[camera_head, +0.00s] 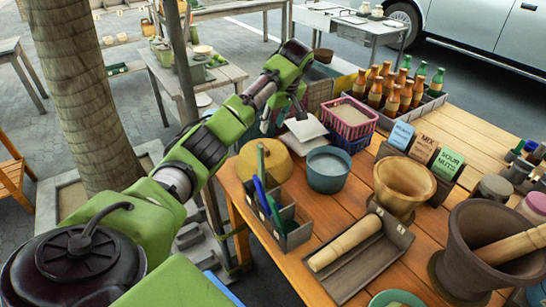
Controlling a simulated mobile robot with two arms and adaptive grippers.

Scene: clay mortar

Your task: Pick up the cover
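A round tan-yellow cover (278,163) with an upright knob lies on the left part of the wooden table (345,212). My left arm reaches in from the lower left, and my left gripper (284,110) hangs above the table's far left edge, beyond the cover in the picture. Its fingers point down and look apart, with nothing seen between them. The gripper looks apart from the cover. My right gripper is not in view.
A blue-grey pot (328,172) stands right of the cover, and a pen holder (290,232) stands in front. A tree trunk (80,90) stands left.

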